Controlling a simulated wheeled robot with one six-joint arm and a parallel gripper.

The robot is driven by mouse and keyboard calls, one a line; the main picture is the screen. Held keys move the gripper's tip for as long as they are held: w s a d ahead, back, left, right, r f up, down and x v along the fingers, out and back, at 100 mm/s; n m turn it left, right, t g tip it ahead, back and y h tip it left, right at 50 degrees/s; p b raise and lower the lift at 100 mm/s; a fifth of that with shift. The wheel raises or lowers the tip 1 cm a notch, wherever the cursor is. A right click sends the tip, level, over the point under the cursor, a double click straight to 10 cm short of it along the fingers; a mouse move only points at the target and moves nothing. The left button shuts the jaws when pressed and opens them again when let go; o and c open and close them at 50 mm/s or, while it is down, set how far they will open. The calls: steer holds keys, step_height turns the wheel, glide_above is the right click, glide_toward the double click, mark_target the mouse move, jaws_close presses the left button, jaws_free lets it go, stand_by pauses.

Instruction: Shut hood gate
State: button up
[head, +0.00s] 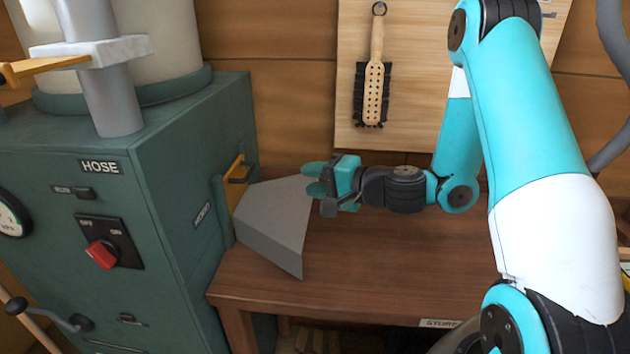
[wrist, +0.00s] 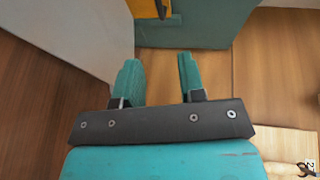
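The likely hood gate is a yellow plate (head: 238,183) with a black handle, set on the right side of the green cabinet (head: 160,170), just above the grey hood (head: 278,218). In the wrist view, part of the yellow plate (wrist: 146,9) shows at the top edge, beside the pale hood (wrist: 75,30). My gripper (head: 312,179) is at the hood's upper right, to the right of the plate, with its fingers pointing left toward it. The wrist view shows a clear gap between the two teal fingers (wrist: 158,68), and nothing is held.
The hood flares out over the brown bench (head: 380,265), close below my fingers. A brush (head: 374,90) hangs on a wooden board behind. A red switch (head: 102,253) is on the cabinet's front. The bench top right of the hood is clear.

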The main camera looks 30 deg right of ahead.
steer(key=c, duration=0.3)
steer(key=w+r+n+g+y+p, duration=0.1)
steer(key=n, duration=0.3)
steer(key=w+a+r+n+g+p, duration=0.1)
steer(key=r+n, duration=0.1)
steer(key=n, duration=0.2)
steer(key=w+r+n+g+y+p, duration=0.1)
steer(key=n+g, duration=0.1)
steer(key=n, duration=0.1)
steer(key=shift+w+a+r+n+y+p, duration=0.3)
steer(key=shift+w+a+r+n+p, duration=0.05)
steer(key=shift+n, duration=0.05)
jaws_close()
steer(key=w+d+r+n+g+h+p, duration=0.1)
steer(key=w+r+n+g+p, duration=0.2)
steer(key=n, duration=0.6)
steer(key=w+a+f+p, duration=0.4)
steer(key=w+a+f, duration=0.2)
steer(key=w+f, duration=0.1)
steer(key=shift+a+f+n+h, duration=0.25)
steer(key=shift+f+n+h, duration=0.15)
steer(key=shift+f, duration=0.25)
steer(key=shift+f, duration=0.1)
